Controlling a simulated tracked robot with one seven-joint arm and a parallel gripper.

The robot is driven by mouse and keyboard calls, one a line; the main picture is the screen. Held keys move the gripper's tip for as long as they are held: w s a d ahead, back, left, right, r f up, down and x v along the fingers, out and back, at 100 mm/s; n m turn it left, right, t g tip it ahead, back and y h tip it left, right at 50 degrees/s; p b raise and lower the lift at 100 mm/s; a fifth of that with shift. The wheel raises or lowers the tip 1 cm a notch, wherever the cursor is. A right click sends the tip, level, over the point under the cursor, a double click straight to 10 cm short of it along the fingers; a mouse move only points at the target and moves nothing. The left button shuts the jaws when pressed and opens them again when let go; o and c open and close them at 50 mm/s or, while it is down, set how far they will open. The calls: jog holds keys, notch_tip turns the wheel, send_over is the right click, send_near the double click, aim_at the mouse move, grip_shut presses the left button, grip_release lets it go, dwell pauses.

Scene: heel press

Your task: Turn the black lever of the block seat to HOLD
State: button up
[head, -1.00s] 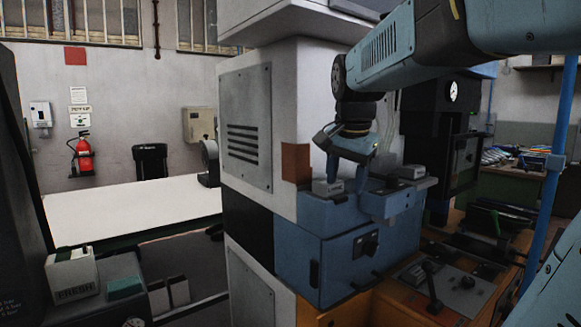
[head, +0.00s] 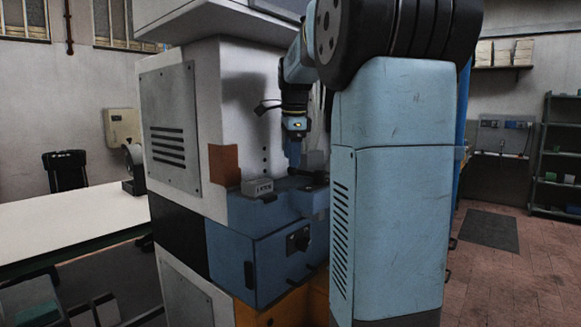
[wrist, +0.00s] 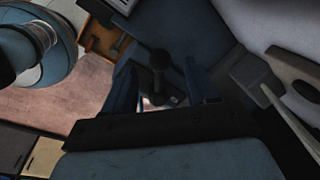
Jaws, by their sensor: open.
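The blue block seat (head: 262,212) juts from the pale machine in the head view. A black lever (wrist: 158,60) with a round knob shows in the wrist view, in the space between my fingers; I cannot tell if they touch it. In the head view a dark bar (head: 308,176), probably this lever, shows partly at the seat's top. My gripper (head: 294,162) points down there, just above the seat; in the wrist view its two fingers (wrist: 162,82) are apart, with nothing held. The HOLD mark cannot be read.
A grey lettered block (head: 257,187) sits on the seat, left of my gripper. A brown plate (head: 223,165) stands at the left. My own arm hides the right side of the machine.

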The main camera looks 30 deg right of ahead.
aim_at(304, 174)
jog(key=shift+w+d+f, duration=0.1)
jog(key=shift+w+f, duration=0.05)
jog(key=shift+f, duration=0.8)
jog(key=shift+w+f, duration=0.15)
jog(key=shift+f, duration=0.8)
grip_shut()
